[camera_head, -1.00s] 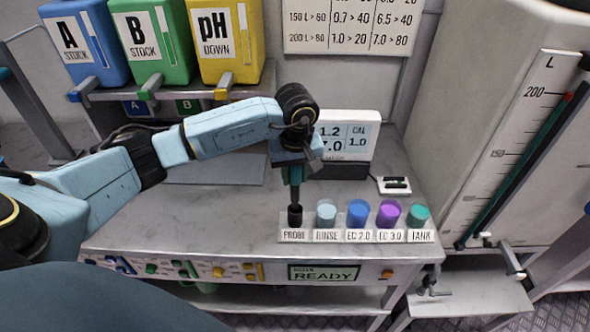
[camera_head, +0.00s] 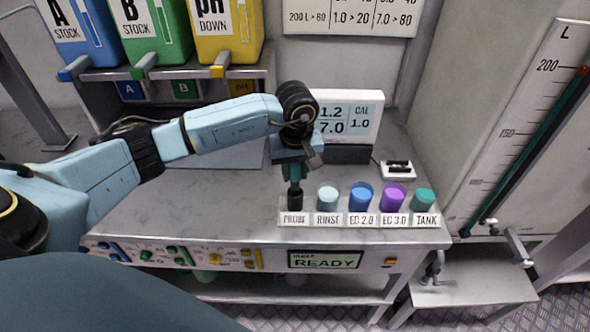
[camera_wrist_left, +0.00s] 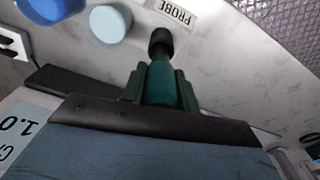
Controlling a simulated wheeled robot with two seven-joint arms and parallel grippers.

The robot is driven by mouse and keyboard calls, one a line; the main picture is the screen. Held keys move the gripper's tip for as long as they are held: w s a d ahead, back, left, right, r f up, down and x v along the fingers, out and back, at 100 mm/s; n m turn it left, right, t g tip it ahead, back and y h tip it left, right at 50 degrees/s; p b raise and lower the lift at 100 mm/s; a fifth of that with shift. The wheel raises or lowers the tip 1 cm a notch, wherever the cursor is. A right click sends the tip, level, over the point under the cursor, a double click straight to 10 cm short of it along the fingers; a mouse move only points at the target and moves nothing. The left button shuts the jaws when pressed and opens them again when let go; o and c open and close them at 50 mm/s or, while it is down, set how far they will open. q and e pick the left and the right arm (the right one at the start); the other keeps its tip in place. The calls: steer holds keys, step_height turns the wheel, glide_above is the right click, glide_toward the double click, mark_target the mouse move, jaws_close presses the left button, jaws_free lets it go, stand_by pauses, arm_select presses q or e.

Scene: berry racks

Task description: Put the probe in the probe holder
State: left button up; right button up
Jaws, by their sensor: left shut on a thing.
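My left gripper (camera_head: 294,179) is shut on the teal probe (camera_wrist_left: 161,84), which points down over the slot labelled PROBE at the left end of the rack. In the left wrist view, the gripper's green fingers (camera_wrist_left: 159,76) clasp the probe from both sides. The probe's dark lower stem runs into the black probe holder (camera_head: 295,200), a short cup that also shows in the wrist view (camera_wrist_left: 161,37). How deep the stem sits is hidden. The probe looks about upright. My right gripper is not in view.
Cups labelled RINSE (camera_head: 328,197), EC 2.0 (camera_head: 360,197), EC 3.0 (camera_head: 393,197) and TANK (camera_head: 424,200) stand in a row right of the holder. A meter display (camera_head: 349,115) stands behind the gripper. The bench left of the rack (camera_head: 190,210) is clear.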

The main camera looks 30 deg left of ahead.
arm_select(q)
steer(key=shift+f+b, duration=0.3)
steer(key=shift+b, duration=0.1)
stand_by(0.3)
steer(key=o, duration=1.1)
steer(key=shift+o, duration=0.2)
steer(key=r, duration=1.3)
steer(key=shift+s+d+r+b, duration=0.2)
steer(key=shift+s+d+b, duration=0.15)
steer(key=shift+b, duration=0.05)
steer(key=shift+d, duration=0.1)
